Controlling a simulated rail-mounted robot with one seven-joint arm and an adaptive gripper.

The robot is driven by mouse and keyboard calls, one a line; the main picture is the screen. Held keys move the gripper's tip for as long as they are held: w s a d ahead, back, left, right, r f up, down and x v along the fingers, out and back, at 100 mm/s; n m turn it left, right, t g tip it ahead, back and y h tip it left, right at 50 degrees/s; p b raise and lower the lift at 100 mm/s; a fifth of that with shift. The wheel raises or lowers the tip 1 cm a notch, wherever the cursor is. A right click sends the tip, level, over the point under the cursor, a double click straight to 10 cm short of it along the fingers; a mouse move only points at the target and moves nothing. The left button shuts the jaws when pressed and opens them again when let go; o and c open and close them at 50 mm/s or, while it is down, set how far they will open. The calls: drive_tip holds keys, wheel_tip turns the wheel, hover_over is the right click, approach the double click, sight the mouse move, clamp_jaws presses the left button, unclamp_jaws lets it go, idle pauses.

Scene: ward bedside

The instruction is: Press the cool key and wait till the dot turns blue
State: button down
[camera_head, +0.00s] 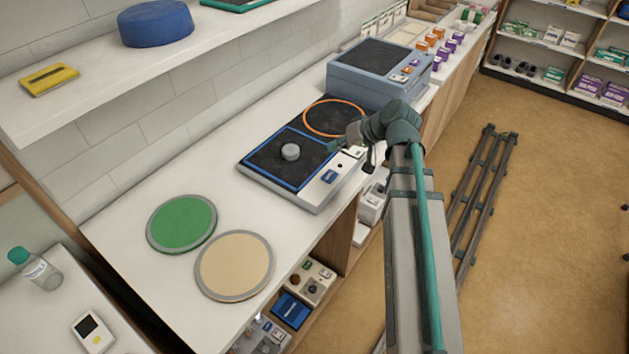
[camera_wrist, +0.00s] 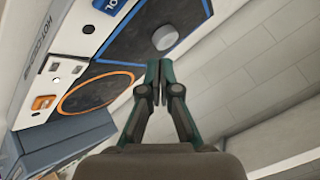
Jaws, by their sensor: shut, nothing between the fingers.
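The hot and cool plate device (camera_head: 315,194) lies on the white counter. It has a blue-outlined square pad (camera_head: 270,163) and an orange-ringed pad (camera_head: 340,110). The blue cool key (camera_head: 329,177) is on its front strip and also shows at the top of the wrist view (camera_wrist: 108,6). A small dot (camera_head: 340,166) beside it looks dark, not blue. A grey puck (camera_head: 290,151) rests on the blue pad, also in the wrist view (camera_wrist: 165,37). My gripper (camera_head: 334,147) is shut and empty over the device, apart from the cool key. The orange key (camera_wrist: 43,102) shows in the wrist view.
A blue-grey box-shaped device (camera_head: 375,78) stands just behind the plate device. Green (camera_head: 182,222) and beige (camera_head: 234,266) round mats lie nearer on the counter. A shelf (camera_head: 100,80) overhangs at upper left, holding a blue round object (camera_head: 155,24).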

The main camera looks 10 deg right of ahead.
sight(332, 176)
drive_tip(key=shift+w+a+r, duration=0.1)
drive_tip(key=shift+a+r, duration=0.3)
drive_tip(key=shift+a, duration=0.05)
drive_tip(key=shift+f, duration=0.1)
drive_tip(key=shift+f+b, duration=2.8)
drive_tip(key=shift+f, duration=1.55)
drive_tip(key=shift+f+b, duration=0.3)
drive_tip(key=shift+f, duration=0.15)
drive_tip(key=shift+f, duration=0.35)
drive_tip(key=shift+r, duration=0.85)
